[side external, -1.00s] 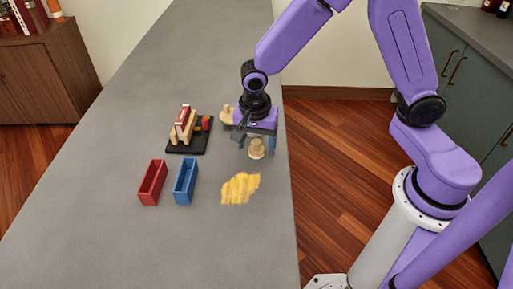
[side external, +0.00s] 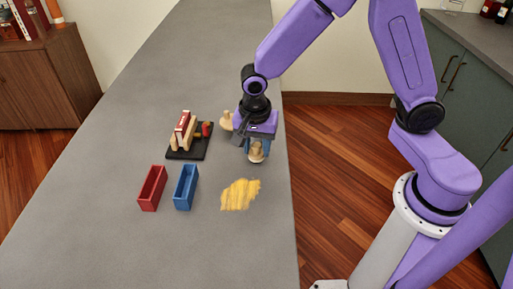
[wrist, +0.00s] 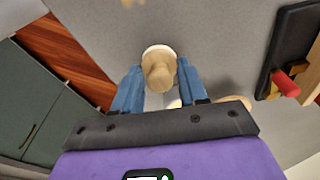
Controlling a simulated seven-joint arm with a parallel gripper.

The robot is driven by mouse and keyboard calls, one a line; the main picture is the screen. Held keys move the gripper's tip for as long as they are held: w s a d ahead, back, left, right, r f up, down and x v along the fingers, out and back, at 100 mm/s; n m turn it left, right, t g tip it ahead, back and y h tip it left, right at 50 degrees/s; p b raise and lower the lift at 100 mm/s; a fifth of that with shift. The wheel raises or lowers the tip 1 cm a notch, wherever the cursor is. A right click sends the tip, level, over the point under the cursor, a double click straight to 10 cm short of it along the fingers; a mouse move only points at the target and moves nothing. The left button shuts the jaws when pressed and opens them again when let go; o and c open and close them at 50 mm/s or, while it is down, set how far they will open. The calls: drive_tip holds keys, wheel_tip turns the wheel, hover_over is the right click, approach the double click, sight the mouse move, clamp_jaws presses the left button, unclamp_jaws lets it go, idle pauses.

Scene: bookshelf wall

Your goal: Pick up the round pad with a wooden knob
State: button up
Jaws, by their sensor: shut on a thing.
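The round pad with a wooden knob (side external: 256,154) is at the counter's right side, under my gripper (side external: 256,148). In the wrist view the pad (wrist: 150,50) shows as a pale round disc behind its light wooden knob (wrist: 160,72). The blue fingers of my gripper (wrist: 158,75) are on either side of the knob, shut on it. I cannot tell whether the pad is clear of the counter. A second light wooden knobbed piece (side external: 227,119) stands behind and left of my gripper; it is partly hidden in the wrist view.
A yellow patch (side external: 240,194) lies in front of the pad. A red bin (side external: 152,189) and a blue bin (side external: 185,188) stand to the left. A black base (side external: 190,151) carries wooden and red pieces. The grey counter (side external: 90,235) is clear at front left.

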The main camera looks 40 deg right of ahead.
wheel_tip(320, 180, up, 3)
drive_tip(key=shift+f, duration=0.15)
drive_tip(key=s+d+r, duration=0.2)
drive_tip(key=s+r, duration=0.2)
drive_tip(key=s, duration=0.2)
drive_tip(key=s+d+r, duration=0.2)
drive_tip(key=s+r, duration=0.3)
drive_tip(key=s, duration=0.2)
drive_tip(key=shift+d+r, duration=0.2)
drive_tip(key=shift+d, duration=0.2)
